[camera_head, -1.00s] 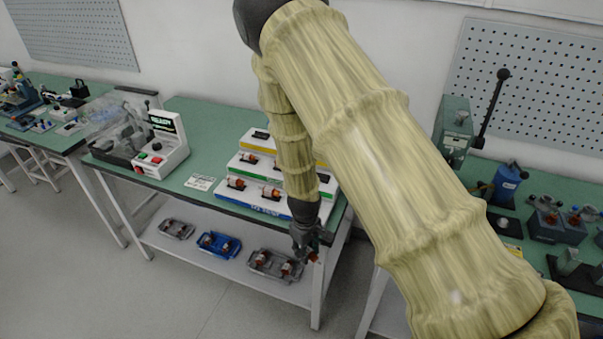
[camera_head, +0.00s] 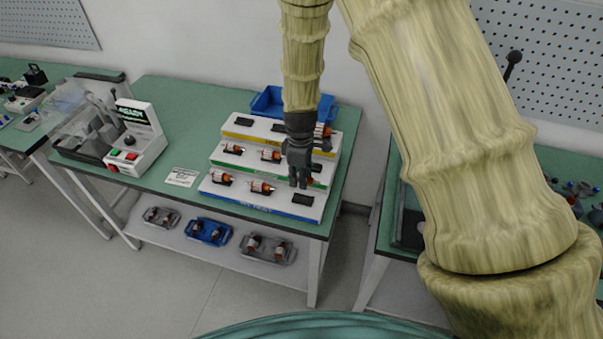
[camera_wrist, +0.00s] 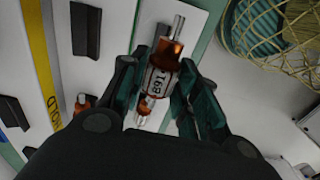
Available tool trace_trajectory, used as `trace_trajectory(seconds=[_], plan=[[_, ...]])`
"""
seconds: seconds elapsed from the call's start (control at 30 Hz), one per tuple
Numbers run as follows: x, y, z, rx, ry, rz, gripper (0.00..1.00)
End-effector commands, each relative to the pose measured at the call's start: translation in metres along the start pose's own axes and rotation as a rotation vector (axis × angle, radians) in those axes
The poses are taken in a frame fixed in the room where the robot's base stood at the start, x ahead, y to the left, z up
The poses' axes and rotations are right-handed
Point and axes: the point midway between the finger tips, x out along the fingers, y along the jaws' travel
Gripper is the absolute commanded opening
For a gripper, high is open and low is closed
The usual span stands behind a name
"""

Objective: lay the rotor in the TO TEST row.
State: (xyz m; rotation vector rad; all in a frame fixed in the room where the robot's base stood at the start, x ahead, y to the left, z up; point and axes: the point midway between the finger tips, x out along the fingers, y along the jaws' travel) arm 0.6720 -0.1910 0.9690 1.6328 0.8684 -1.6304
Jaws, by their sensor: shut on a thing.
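My gripper (camera_head: 299,180) is over the right part of a white stepped rack (camera_head: 212,190), above its lower steps. It is shut on a copper rotor with a white label and a silver shaft (camera_wrist: 162,75), seen between the fingers in the wrist view. In the head view the fingers mostly hide this rotor. The front step has a blue strip reading TO TEST (camera_head: 262,208). It holds two rotors, at left (camera_head: 221,178) and middle (camera_head: 262,187), and an empty dark cradle (camera_head: 303,200) at right. I cannot tell the height of the held rotor.
The middle step holds rotors (camera_head: 233,149) at left and middle. The top step has dark cradles (camera_head: 244,122) and a rotor (camera_head: 323,130) at right. A blue bin (camera_head: 268,101) stands behind. A tester (camera_head: 137,138) and a card (camera_head: 182,177) are left. Trays (camera_head: 208,231) sit on the shelf below.

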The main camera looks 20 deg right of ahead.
Motion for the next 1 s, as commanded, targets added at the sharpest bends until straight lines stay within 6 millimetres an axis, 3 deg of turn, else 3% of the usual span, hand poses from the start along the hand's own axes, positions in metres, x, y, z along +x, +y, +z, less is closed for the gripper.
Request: trace_trajectory(seconds=[1.0], plan=[[0.054,0.0,0.001,0.003,0.0,0.0,0.0]])
